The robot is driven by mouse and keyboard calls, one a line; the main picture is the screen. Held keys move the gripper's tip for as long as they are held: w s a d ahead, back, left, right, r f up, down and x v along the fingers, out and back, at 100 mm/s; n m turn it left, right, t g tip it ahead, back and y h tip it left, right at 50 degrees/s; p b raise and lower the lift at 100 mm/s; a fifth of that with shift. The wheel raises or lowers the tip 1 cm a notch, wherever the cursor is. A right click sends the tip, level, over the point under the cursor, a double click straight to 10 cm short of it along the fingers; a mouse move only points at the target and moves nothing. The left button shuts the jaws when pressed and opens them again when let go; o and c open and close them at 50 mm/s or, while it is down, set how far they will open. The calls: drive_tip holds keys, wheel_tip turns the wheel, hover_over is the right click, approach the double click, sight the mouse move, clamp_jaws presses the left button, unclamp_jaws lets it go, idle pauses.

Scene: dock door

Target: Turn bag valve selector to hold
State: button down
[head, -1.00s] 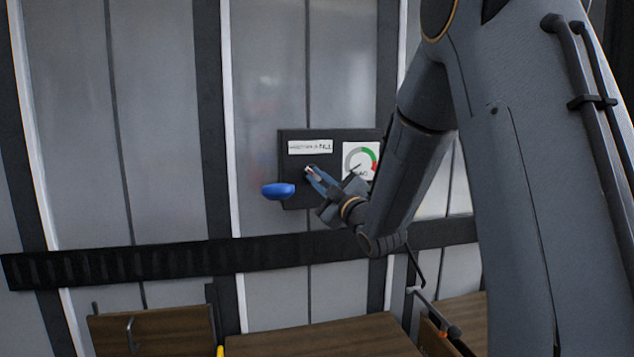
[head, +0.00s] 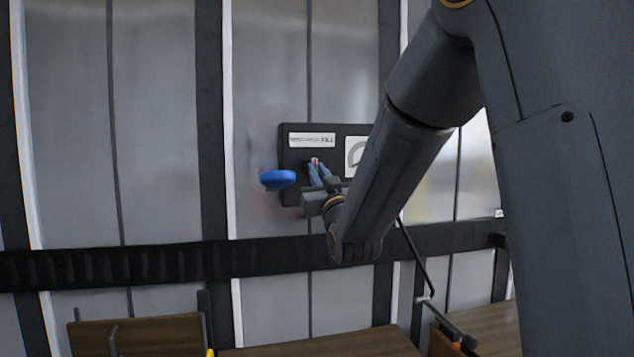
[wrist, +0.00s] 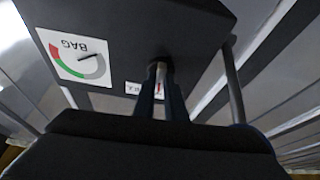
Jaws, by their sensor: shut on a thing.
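The valve panel (head: 297,155) is a dark box on the grey door, with a white label strip (head: 312,140) along its top; its right-hand letters look like "FILL". My gripper (head: 316,168) is at the panel front, below that strip, its blue-grey fingers shut on a small pale-and-red piece that I take to be the selector. In the wrist view the fingers (wrist: 160,80) close on this selector (wrist: 159,76), with white and red showing between them. Its body is mostly hidden, so I cannot tell its exact angle.
A round BAG gauge (wrist: 75,58) with green and red bands is beside my fingers. A dark rod (wrist: 233,85) stands close by. A black rail (head: 120,266) crosses the door below.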

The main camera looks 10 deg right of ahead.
drive_tip(key=shift+m+h+b, duration=0.3)
drive_tip(key=shift+m+h, duration=0.1)
drive_tip(key=shift+m, duration=0.3)
drive_tip(key=c, duration=1.8)
unclamp_jaws()
drive_tip(key=b+v, duration=0.2)
drive_tip(key=v, duration=0.5)
drive_tip(key=shift+s+f, duration=0.2)
drive_tip(key=shift+s, duration=0.15)
